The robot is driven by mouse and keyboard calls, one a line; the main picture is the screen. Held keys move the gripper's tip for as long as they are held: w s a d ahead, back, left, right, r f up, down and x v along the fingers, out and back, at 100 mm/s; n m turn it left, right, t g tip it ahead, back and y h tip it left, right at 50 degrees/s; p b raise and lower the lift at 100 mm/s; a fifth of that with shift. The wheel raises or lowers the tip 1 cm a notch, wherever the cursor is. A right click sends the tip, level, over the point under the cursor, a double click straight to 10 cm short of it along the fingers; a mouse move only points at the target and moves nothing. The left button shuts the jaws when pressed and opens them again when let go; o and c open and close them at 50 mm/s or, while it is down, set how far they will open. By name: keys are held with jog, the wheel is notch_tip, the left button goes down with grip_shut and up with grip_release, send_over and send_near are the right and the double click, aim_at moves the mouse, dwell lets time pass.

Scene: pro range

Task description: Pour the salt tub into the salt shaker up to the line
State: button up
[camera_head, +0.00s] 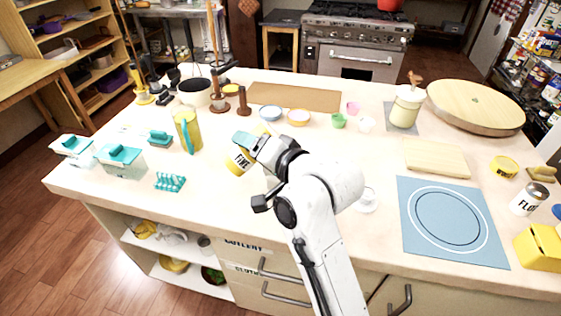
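A yellow tub (238,162) with a white label reading "FINE" and a teal top is at the middle of the counter, left of my wrist. It is tilted, and my gripper (257,148) appears shut on it; the fingers are mostly hidden by the tub and wrist. I take this tub for the salt tub. A faint pale, clear shape (271,180) shows just below the gripper and may be the salt shaker, largely hidden by my arm. No fill line or falling salt can be made out.
A clear glass item (367,201) stands right of my arm, beside a blue mat (414,239). A yellow jug (187,131) and teal-lidded boxes (121,160) stand left. Small bowls (298,117) sit behind the gripper. The front counter left of my arm is mostly clear.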

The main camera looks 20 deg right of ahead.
jog(key=shift+f+m+t+y+b, duration=0.3)
jog(key=shift+m+b, duration=0.3)
jog(key=shift+b, duration=0.45)
jog(key=shift+f+m+t+y+b, duration=0.15)
jog(key=shift+m+y+b, duration=0.35)
jog(key=shift+b, duration=0.55)
dwell(2.4)
jog(key=shift+d+r+m+p, duration=0.2)
jog(key=shift+r+m+p, duration=0.25)
jog(key=shift+m, duration=0.35)
dwell(1.7)
jog(key=shift+f+t, duration=0.2)
jog(key=shift+t, duration=0.05)
dwell(0.8)
